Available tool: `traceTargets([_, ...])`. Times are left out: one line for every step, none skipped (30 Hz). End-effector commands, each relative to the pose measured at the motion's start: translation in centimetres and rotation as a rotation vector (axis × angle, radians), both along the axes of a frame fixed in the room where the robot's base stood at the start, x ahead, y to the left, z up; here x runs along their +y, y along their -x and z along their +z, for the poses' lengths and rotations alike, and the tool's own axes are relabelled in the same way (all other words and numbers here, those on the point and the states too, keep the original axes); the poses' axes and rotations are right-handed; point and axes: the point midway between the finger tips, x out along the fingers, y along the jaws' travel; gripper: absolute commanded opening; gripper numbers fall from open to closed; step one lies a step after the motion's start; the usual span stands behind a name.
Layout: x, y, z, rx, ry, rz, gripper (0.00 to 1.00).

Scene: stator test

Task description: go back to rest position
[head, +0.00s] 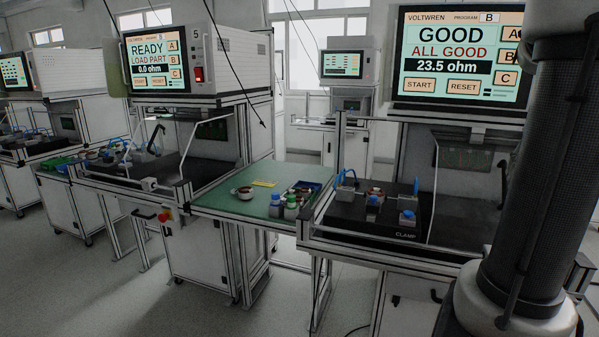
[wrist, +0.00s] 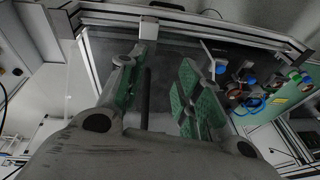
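My gripper (wrist: 163,68) shows in the wrist view with its two green-padded fingers spread apart. Nothing is visible between them. It is over the dark bed of a test bench (wrist: 170,62), off to one side of a group of blue and red fixture parts (wrist: 240,85). My gripper does not show in the head view. There, the right tester's screen (head: 461,52) reads GOOD, ALL GOOD, 23.5 ohm. Below it, a black clamp fixture (head: 373,226) carries blue-topped parts and a reddish ring-shaped part (head: 375,191).
A second tester (head: 155,56) on the left reads READY, LOAD PART, 0.0 ohm. Bench frames stand close by; floor is open at front left.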

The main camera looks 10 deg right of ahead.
Motion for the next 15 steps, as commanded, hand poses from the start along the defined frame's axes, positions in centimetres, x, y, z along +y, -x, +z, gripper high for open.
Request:
traceTargets([2.5, 0.2, -0.4, 0.015, 0.004, 0.021, 0.35])
traceTargets([3.9, 0.3, -0.7, 0.023, 0.008, 0.033, 0.35])
traceTargets([5.9, 0.6, -1.0, 0.033, 0.014, 0.052, 0.35])
traceTargets([7.3, 0.8, -1.3, 0.039, 0.021, 0.07, 0.35])
traceTargets([8.8, 1.0, -1.5, 0.044, 0.029, 0.091, 0.35])
traceTargets([10.7, 1.4, -1.9, 0.049, 0.04, 0.124, 0.35])
traceTargets([12.1, 1.7, -2.2, 0.051, 0.05, 0.152, 0.35])
traceTargets([13.6, 2.0, -2.5, 0.051, 0.06, 0.184, 0.35])
traceTargets([15.5, 2.5, -3.0, 0.05, 0.075, 0.234, 0.35])
traceTargets([17.0, 3.0, -3.3, 0.047, 0.088, 0.277, 0.35])
traceTargets([18.3, 3.4, -3.6, 0.041, 0.102, 0.322, 0.35])
traceTargets([19.9, 3.9, -4.0, 0.031, 0.119, 0.385, 0.35])
traceTargets([21.0, 4.2, -4.3, 0.021, 0.13, 0.433, 0.35])
traceTargets([21.9, 4.5, -4.5, 0.012, 0.141, 0.479, 0.35])
traceTargets([23.0, 4.8, -4.5, -0.005, 0.153, 0.531, 0.35])
